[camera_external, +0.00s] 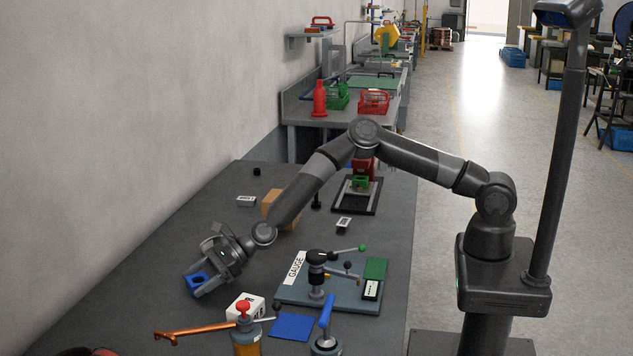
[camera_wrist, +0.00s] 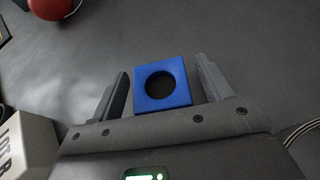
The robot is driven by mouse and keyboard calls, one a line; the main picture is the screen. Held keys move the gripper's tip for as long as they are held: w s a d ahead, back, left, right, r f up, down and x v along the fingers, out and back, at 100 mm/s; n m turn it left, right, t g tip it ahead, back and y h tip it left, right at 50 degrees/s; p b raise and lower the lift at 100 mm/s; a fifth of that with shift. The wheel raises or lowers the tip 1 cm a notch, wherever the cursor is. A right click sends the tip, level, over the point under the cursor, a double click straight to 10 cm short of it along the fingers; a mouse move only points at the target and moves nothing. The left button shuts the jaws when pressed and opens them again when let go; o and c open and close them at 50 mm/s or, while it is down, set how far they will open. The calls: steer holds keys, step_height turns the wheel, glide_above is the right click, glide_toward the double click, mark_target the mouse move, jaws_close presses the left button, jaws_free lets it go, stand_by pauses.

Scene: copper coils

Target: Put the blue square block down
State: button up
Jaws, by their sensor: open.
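The blue square block (camera_wrist: 161,101) has a round dark hole in its middle. In the wrist view it lies between the two fingers of my gripper (camera_wrist: 162,90), with a gap on each side. In the external view the block (camera_external: 197,281) is at the left part of the grey table, beside the fingers of my gripper (camera_external: 204,284). My gripper is open around the block. The block appears to rest on the table surface, though its underside is hidden.
A white lettered box (camera_external: 245,307) stands close to the gripper; it also shows in the wrist view (camera_wrist: 25,145). A gauge stand (camera_external: 318,275), a blue mat (camera_external: 291,326) and a copper tube (camera_external: 190,332) are nearby. A red ball (camera_wrist: 53,6) lies past the block. The table left of the gripper is clear.

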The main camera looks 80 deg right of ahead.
steer(key=v, duration=1.2)
steer(key=shift+r, duration=0.1)
